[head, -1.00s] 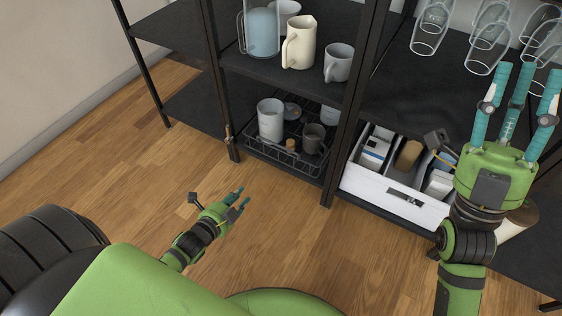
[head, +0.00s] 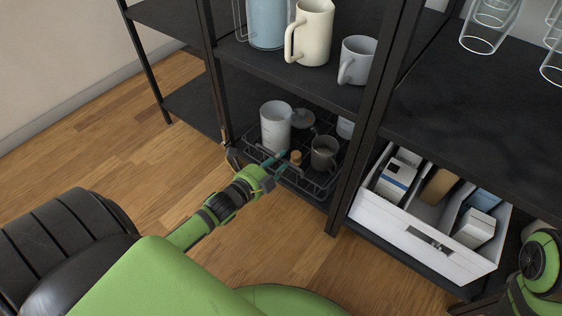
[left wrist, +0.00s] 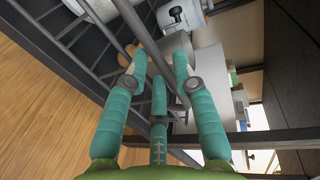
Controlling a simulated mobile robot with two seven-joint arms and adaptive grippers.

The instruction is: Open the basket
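The basket is a black wire basket (head: 312,190) on the low shelf, holding a white canister (head: 276,128), a dark mug (head: 324,153) and other small items. Its bars also show in the left wrist view (left wrist: 72,32). My left gripper (head: 274,163) is at the basket's front rim. In the left wrist view its teal fingers (left wrist: 158,68) are spread, with a grey bar running between them; I cannot tell whether they touch it. My right gripper is out of view; only a green part of my right arm shows at the right edge of the head view.
A dark post (head: 362,130) stands right of the basket. Beyond it a white drawer-like box (head: 415,240) holds several packages. The shelf above the basket carries a cream mug (head: 312,32), a grey mug (head: 357,60) and a blue jug (head: 267,24). Wooden floor in front is clear.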

